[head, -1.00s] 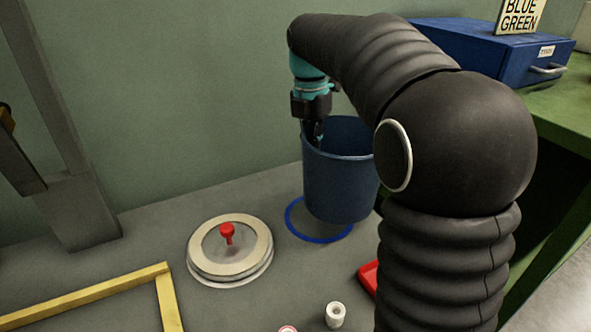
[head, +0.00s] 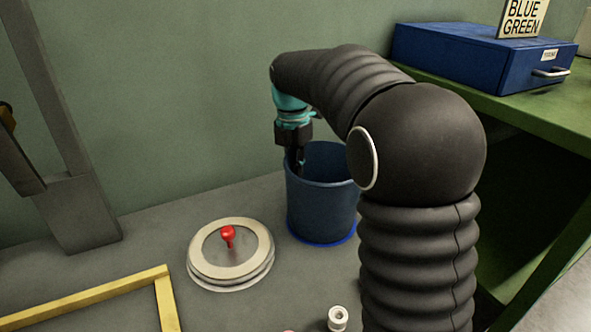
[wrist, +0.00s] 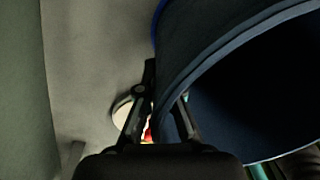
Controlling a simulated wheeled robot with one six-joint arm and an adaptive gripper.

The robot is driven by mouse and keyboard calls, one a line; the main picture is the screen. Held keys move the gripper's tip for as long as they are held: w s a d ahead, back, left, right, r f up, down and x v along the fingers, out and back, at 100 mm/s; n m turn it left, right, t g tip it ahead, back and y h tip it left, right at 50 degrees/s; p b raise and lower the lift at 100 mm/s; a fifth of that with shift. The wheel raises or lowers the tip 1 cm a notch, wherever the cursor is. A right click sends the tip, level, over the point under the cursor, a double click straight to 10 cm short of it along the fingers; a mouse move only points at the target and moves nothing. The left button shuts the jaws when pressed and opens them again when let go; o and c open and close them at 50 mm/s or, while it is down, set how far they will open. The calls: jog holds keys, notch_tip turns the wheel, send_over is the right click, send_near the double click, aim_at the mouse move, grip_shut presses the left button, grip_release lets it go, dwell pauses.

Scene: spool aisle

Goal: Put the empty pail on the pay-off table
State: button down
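The dark blue pail (head: 318,208) stands upright on the grey surface (head: 130,243), its base over the blue ring (head: 345,239). My gripper (head: 298,170) points down at the pail's left rim. In the wrist view, the fingers (wrist: 167,88) straddle the pail's wall (wrist: 205,62), one outside and one inside, and look shut on it. The inside of the pail is dark, and its bottom is hidden. My arm covers the pail's right edge. I cannot tell from labels which surface is the pay-off table.
A round pale lid with a red knob (head: 228,236) lies left of the pail. A yellow frame (head: 95,297) is at front left, and a small white spool (head: 338,318) in front. A green bench (head: 545,108) on the right carries a blue drawer box (head: 465,60).

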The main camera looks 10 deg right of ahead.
jog(key=shift+f, duration=0.1)
jog(key=c, duration=1.3)
grip_release()
